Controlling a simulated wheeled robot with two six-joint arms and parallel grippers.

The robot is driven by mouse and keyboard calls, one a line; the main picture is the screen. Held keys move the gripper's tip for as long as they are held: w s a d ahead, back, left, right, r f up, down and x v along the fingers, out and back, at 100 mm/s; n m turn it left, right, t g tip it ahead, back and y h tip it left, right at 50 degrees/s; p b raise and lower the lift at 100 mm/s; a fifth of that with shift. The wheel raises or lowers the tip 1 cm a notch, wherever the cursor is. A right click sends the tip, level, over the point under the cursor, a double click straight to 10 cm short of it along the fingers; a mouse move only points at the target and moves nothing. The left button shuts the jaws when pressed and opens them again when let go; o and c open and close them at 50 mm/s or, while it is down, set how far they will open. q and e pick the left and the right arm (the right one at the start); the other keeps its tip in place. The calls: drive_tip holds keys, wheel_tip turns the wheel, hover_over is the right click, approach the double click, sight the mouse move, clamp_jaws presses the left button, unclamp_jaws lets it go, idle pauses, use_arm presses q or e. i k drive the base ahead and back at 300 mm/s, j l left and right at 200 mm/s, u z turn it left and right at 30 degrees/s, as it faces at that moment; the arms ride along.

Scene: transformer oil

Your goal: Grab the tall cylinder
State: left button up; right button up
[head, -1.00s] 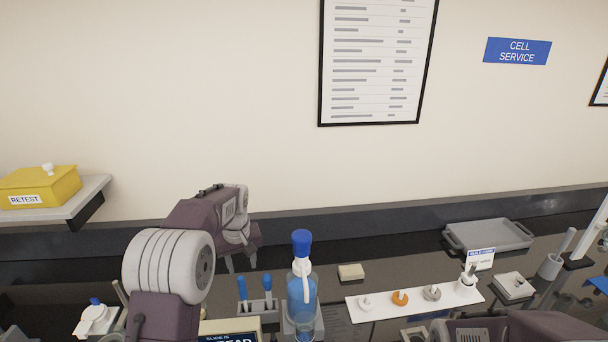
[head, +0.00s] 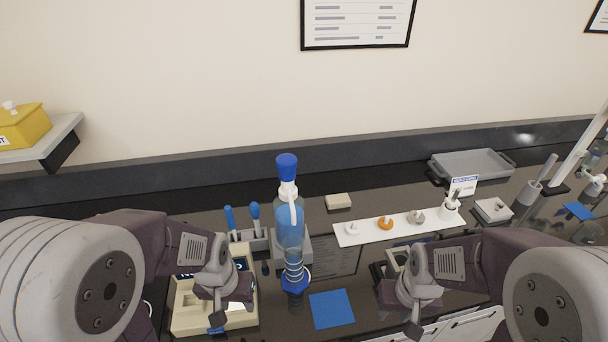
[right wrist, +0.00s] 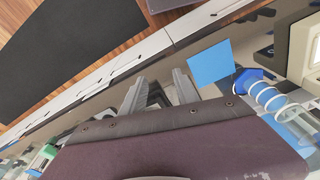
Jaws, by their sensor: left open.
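A tall clear cylinder (head: 294,258) with rings around it stands upright on a blue hexagonal base, in front of a blue-capped bottle (head: 288,212). It overlaps the bottle, so its top is hard to make out. In the right wrist view, its blue base (right wrist: 247,80) and white rings show at the right, beyond the fingers. My left gripper (head: 222,300) is open, left of the cylinder and over a beige device; its fingertips are hard to see. My right gripper (head: 412,308) is right of the cylinder and apart from it. Its fingers (right wrist: 158,90) are spread and empty in the right wrist view.
A blue square (head: 332,308) lies right of the cylinder's base. Behind are a rack with blue-handled tools (head: 243,222) and a white strip (head: 350,241) with small parts. The beige device (head: 185,318) sits front left. A grey tray (head: 470,163) lies at the back right.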

sight(294, 280)
drive_tip(key=k+j, duration=0.2)
drive_tip(key=j, duration=0.2)
drive_tip(key=k+j+z, duration=0.1)
drive_tip(key=j, duration=0.3)
drive_tip(key=k+j, duration=0.25)
drive_tip(key=j, duration=0.15)
drive_tip(key=k+j+z, duration=0.1)
drive_tip(key=j, duration=0.25)
drive_tip(key=k, duration=0.1)
